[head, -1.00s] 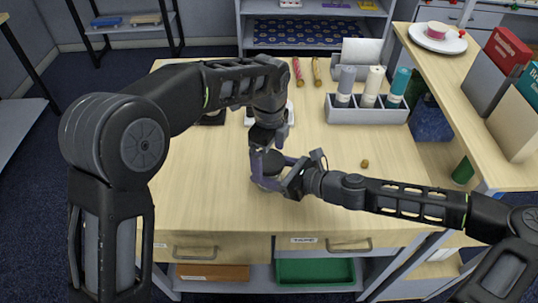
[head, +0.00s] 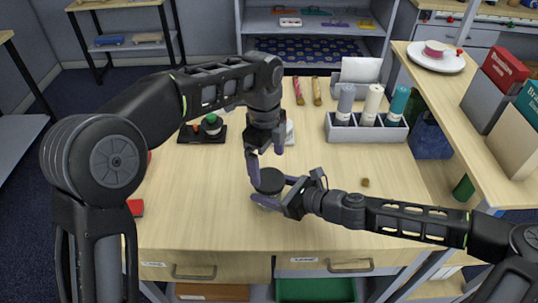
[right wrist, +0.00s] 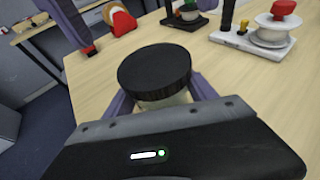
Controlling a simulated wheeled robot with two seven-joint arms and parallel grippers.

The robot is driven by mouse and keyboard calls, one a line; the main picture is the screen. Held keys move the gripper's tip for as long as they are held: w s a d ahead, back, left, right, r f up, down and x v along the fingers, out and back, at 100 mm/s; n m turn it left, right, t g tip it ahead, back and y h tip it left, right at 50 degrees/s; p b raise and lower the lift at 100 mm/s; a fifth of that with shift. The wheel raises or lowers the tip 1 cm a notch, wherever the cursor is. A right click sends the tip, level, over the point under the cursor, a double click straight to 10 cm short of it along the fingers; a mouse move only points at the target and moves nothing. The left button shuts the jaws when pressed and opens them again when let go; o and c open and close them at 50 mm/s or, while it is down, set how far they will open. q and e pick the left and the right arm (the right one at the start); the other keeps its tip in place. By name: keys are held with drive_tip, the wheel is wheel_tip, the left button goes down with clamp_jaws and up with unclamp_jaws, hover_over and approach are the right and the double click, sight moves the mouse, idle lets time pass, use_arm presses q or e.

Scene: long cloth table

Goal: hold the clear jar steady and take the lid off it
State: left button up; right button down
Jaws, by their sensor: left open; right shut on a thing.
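The clear jar (head: 266,203) stands on the table with its black lid (head: 270,181) on top. In the right wrist view the wide ribbed lid (right wrist: 155,70) sits over the pale jar body (right wrist: 165,101). My right gripper (head: 282,194) is shut on the jar's side, below the lid, coming from the right. The lower jar is partly hidden by its fingers. My left gripper (head: 266,160) points down above the lid, open, with its fingers apart and nothing between them. One purple left finger also shows at the top left of the right wrist view.
A grey rack (head: 366,128) with several bottles stands at the back right. A small brown knob-like thing (head: 365,182) lies right of the jar. A dark tray (head: 202,133) sits behind left, and a red thing (head: 136,207) at the left edge. Front table space is clear.

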sight(269, 179)
use_arm(q)
drive_tip(key=r+m, duration=0.2)
drive_tip(key=r, duration=0.1)
drive_tip(key=shift+s+d+r+m, duration=0.1)
drive_tip(key=shift+s+d+m, duration=0.15)
drive_tip(key=shift+d+m, duration=0.15)
drive_tip(key=shift+a+y, duration=0.15)
drive_tip(key=shift+y, duration=0.15)
drive_tip(key=shift+f, duration=4.1)
